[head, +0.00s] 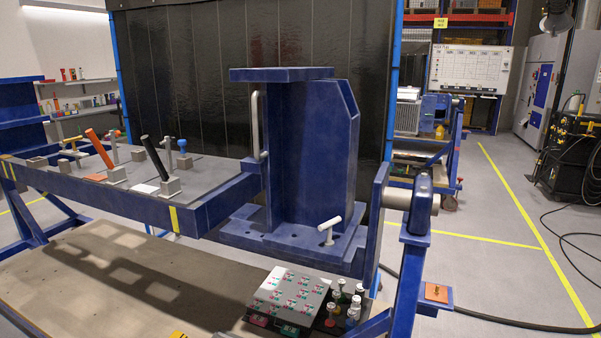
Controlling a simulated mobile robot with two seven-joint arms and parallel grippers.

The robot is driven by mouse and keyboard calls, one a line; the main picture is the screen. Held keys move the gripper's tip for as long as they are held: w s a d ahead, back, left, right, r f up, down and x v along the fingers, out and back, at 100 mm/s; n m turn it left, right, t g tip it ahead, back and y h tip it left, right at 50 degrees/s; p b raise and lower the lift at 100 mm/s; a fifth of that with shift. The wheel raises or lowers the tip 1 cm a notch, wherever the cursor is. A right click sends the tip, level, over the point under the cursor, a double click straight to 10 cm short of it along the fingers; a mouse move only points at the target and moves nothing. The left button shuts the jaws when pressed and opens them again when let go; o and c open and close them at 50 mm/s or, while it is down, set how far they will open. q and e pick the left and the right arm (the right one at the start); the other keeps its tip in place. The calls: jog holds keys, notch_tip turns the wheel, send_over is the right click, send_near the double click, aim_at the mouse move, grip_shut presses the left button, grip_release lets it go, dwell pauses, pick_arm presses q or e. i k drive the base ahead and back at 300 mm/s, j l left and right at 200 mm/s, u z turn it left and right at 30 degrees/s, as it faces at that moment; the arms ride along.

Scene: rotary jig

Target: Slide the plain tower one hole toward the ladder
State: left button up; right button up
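A blue tower (312,150) stands upright at the right end of the blue jig frame (190,212). It has a flat top plate, a grey vertical handle (257,125) and a foot plate (290,240) with holes. A light T-handled pin (329,228) stands in the foot plate near its front right. A second blue structure (18,115) is cut off by the left edge; I cannot tell whether it is a tower. I cannot make out a ladder. Neither of my grippers is in view.
Several clamps with orange, black and blue handles stand on the jig's grey plate (200,178). A blue end post with a grey pivot (400,199) is right of the tower.

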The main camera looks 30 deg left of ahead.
aim_at(308, 159)
jog(key=u, duration=1.15)
